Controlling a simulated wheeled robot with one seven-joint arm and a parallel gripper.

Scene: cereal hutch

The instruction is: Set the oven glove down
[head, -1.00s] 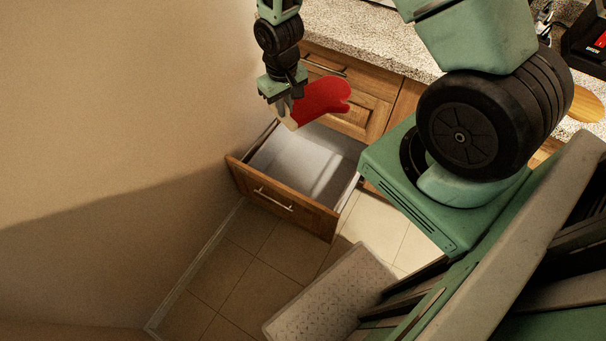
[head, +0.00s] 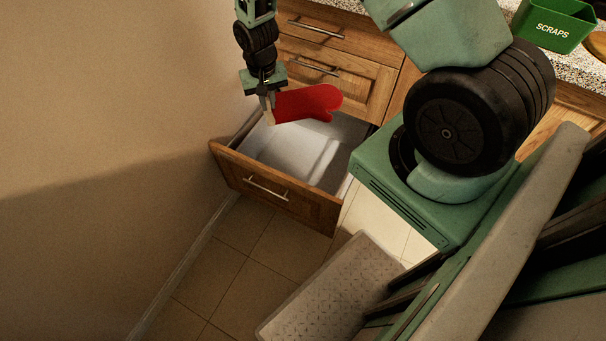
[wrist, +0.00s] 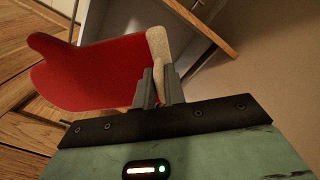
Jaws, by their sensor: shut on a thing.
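The red oven glove (head: 308,102) has a pale cuff and is held by that cuff in my gripper (head: 268,110). In the head view it shows over the back part of an open, empty-looking drawer (head: 290,150). In the wrist view the glove (wrist: 95,72) stretches left from the fingers of my gripper (wrist: 160,88), which are shut on the cuff (wrist: 158,50). The drawer's pale inside shows behind it. The exact height of the glove above the drawer is hard to tell.
The drawer's wooden front (head: 275,188) juts out close to the wall (head: 100,120) on the left. Shut drawers (head: 335,75) stand behind. A green SCRAPS bin (head: 553,25) is on the counter.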

